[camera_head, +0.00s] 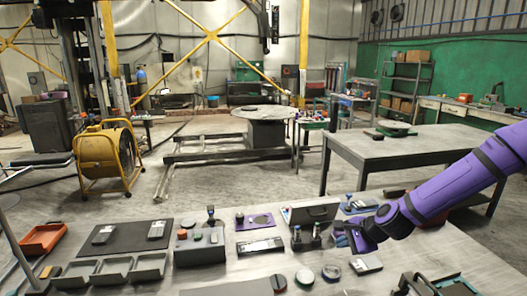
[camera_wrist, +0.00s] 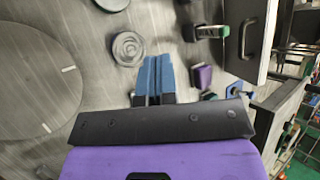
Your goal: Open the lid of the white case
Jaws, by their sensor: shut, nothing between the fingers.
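The case (camera_head: 313,214) stands toward the back of the near table, left of my gripper. It looks pale grey with a dark handle on its near face, and its lid appears down. In the wrist view a case-like box with a dark handle (camera_wrist: 262,20) is cut off at the top right; its face looks grey with a pale edge. My gripper (camera_wrist: 153,58) has its two blue fingers side by side, shut and empty. They are to the left of the case in the wrist view, apart from it. In the head view the fingertips are hard to make out beside the purple wrist.
A round dial-like piece (camera_wrist: 127,48) lies near the fingers in the wrist view. Control box (camera_head: 200,248), grey trays (camera_head: 110,271) and orange tray (camera_head: 43,239) fill the left; bare tabletop shows at front.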

